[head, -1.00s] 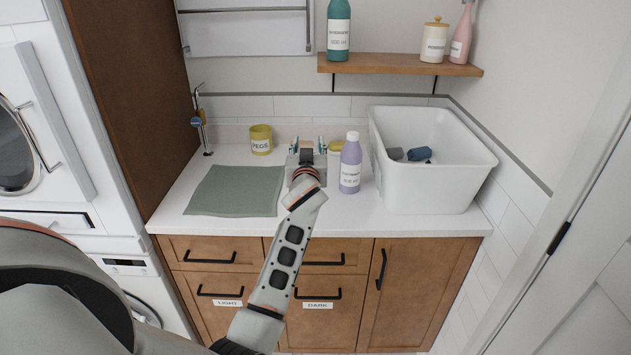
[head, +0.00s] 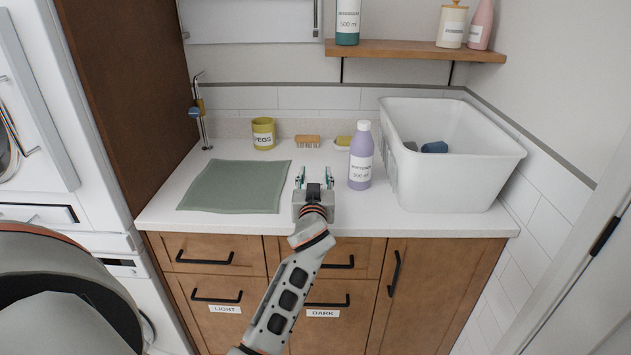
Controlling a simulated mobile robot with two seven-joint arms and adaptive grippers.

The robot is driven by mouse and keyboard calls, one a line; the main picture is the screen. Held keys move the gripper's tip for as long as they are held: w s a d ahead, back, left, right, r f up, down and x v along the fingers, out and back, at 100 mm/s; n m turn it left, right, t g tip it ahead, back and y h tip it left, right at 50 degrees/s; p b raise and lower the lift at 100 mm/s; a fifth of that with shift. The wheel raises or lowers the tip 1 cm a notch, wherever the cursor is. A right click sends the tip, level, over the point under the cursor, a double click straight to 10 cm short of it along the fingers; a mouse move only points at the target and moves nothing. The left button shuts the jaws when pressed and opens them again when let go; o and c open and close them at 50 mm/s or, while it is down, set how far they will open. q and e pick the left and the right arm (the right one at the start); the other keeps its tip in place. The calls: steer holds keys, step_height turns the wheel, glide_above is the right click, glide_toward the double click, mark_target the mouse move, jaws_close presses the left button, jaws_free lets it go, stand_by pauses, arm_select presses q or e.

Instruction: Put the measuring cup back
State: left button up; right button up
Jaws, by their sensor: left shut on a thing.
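My left gripper (head: 314,177) is low over the front middle of the white counter, pointing away from me. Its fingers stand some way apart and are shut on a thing. That thing hardly shows against the white counter; I take it to be the measuring cup, but cannot make out its shape. No other measuring cup shows. A purple bottle (head: 360,158) with a white cap stands upright to the right of the gripper, apart from it. My right gripper is not in view.
The counter (head: 245,226) holds a green mat (head: 234,187), a yellow pegs pot (head: 263,134), a wooden brush (head: 307,141), a yellow item (head: 343,141) and a white tub (head: 455,185) with dark items. A shelf (head: 415,50) with bottles hangs above. Some counter behind the gripper is clear.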

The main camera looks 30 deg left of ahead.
arm_select(q)
steer(key=shift+f, duration=0.15)
steer(key=shift+s+d+r, duration=0.1)
steer(key=shift+r, duration=0.1)
steer(key=shift+f, duration=0.25)
steer(key=o, duration=1.1)
steer(key=shift+r, duration=0.1)
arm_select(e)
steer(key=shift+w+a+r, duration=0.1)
